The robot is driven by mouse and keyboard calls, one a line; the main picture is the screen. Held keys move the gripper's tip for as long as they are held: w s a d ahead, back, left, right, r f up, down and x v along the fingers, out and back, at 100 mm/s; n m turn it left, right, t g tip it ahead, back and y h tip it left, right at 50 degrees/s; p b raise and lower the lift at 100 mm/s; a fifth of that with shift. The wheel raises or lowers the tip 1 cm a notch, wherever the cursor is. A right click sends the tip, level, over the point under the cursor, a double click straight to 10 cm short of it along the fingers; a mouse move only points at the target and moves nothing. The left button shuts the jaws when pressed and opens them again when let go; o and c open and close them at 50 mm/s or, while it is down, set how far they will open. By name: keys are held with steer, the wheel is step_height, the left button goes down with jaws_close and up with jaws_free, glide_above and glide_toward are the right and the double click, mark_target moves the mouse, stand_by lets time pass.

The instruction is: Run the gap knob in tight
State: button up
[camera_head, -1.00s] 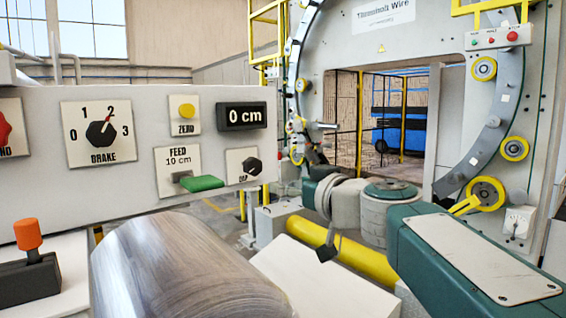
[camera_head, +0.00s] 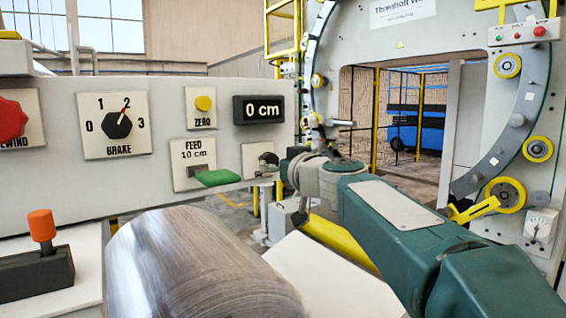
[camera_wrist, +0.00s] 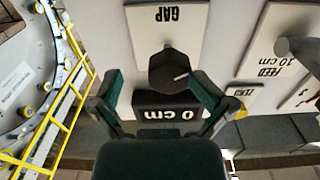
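The gap knob is a black faceted knob with a pale pointer mark. In the wrist view the gap knob (camera_wrist: 172,70) sits under the upside-down GAP label (camera_wrist: 168,14), its mark pointing right and slightly up. My gripper (camera_wrist: 155,76) has its two dark green fingers spread apart, with the knob beyond and between the tips, nearer the right one. I cannot tell whether they touch it. In the head view the knob (camera_head: 268,159) shows small on its pale plate, and my arm's end partly covers that plate.
The display (camera_head: 259,109) reads 0 cm. The brake knob (camera_head: 117,124) and zero button (camera_head: 203,103) are farther left. A metal coil (camera_head: 195,265) lies below the panel.

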steer(key=shift+w+a, duration=0.15)
steer(key=shift+w, duration=0.05)
steer(key=shift+f, duration=0.15)
jaws_close()
steer(key=shift+w, duration=0.15)
steer(key=shift+c, duration=1.9)
jaws_free()
steer(key=shift+w, duration=0.1)
steer(key=o, duration=0.4)
steer(key=shift+w+f, duration=0.1)
steer(key=shift+w, duration=0.1)
steer(key=shift+s+d, duration=0.25)
